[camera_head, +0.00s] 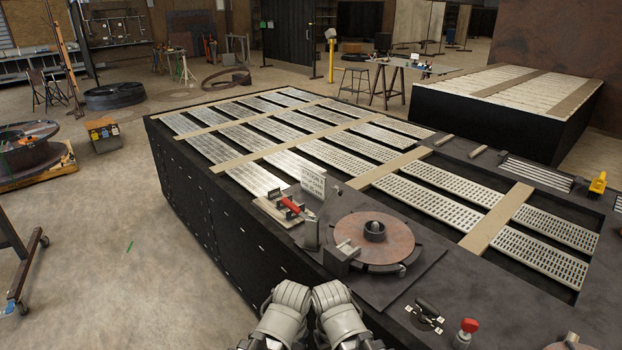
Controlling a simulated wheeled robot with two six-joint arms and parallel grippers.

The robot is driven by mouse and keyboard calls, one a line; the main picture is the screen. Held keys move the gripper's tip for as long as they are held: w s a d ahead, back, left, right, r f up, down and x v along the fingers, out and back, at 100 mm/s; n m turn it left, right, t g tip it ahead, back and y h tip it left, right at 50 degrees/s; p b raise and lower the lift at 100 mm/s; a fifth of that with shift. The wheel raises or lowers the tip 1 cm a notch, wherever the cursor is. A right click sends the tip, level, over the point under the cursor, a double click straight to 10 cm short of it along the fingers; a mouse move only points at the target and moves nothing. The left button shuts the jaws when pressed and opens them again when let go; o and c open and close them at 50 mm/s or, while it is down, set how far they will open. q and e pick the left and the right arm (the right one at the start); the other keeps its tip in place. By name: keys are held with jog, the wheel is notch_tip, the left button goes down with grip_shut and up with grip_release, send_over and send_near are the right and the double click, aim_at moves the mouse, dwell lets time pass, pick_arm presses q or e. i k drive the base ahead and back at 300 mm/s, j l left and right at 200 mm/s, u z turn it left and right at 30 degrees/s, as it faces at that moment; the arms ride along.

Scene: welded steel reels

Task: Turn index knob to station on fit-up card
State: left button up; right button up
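A black index knob (428,309) sits on the dark bench top at the lower right, with small white marks around it. Its pointed station is too small to read. A white fit-up card (313,181) stands upright behind the round fixture, and its text is too small to read. My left gripper (291,294) and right gripper (332,297) are side by side at the bottom centre, in front of the bench's near edge. Both are left of the knob and apart from it. Their fingers cannot be made out clearly.
A rusty steel disc (388,238) on a round fixture lies between the card and the knob. A red-handled clamp (290,205) is left of it. A red button (468,326) stands right of the knob. Slotted metal plates (446,196) cover the bench behind.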

aim_at(428, 309)
jog(key=i+j+z, duration=0.15)
jog(key=j+z, duration=0.2)
jog(key=i+j+z, duration=0.1)
jog(key=j+z, duration=0.65)
